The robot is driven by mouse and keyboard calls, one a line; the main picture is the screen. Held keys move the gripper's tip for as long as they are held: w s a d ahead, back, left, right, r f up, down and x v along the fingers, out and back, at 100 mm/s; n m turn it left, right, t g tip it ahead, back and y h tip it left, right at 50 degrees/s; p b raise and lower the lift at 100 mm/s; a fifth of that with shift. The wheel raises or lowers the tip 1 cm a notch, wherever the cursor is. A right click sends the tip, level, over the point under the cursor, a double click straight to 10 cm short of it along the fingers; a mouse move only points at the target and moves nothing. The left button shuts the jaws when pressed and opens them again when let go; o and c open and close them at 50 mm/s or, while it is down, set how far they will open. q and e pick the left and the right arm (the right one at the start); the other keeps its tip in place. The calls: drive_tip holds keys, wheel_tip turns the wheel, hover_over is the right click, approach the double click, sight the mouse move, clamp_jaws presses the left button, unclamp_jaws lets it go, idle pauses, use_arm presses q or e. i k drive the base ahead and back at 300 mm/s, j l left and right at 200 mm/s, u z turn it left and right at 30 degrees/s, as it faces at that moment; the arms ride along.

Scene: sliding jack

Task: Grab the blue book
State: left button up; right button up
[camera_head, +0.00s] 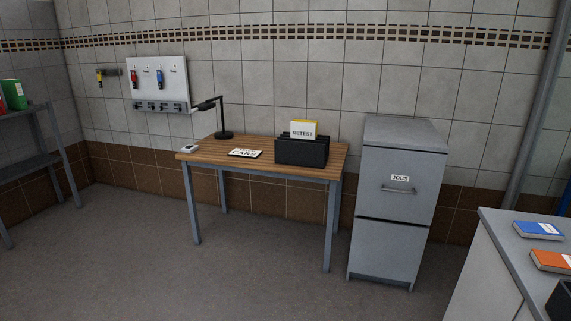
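A blue book (539,230) with a white label lies flat on a light grey counter (500,228) at the right edge of the head view. An orange book (553,261) lies in front of it on the same counter, with a gap between them. The blue book's right end is close to the picture's edge. Neither of my grippers shows in the head view.
A wooden table (207,153) with a lamp (223,118) and a black file box (302,152) stands by the wall. A grey filing cabinet (393,245) stands between it and the counter. A shelf (40,160) is at left. The floor in front is clear.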

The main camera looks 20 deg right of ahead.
sight(535, 230)
drive_tip(key=i+l+z, duration=0.2)
drive_tip(key=i+z, duration=0.25)
drive_tip(key=i+l+z, duration=0.1)
drive_tip(key=z, duration=0.35)
drive_tip(key=i+j+z, duration=0.15)
drive_tip(key=i+z, duration=0.3)
drive_tip(key=i+j+z, duration=0.2)
drive_tip(key=i+z, duration=0.25)
drive_tip(key=i+j+z, duration=0.2)
drive_tip(key=z, duration=0.25)
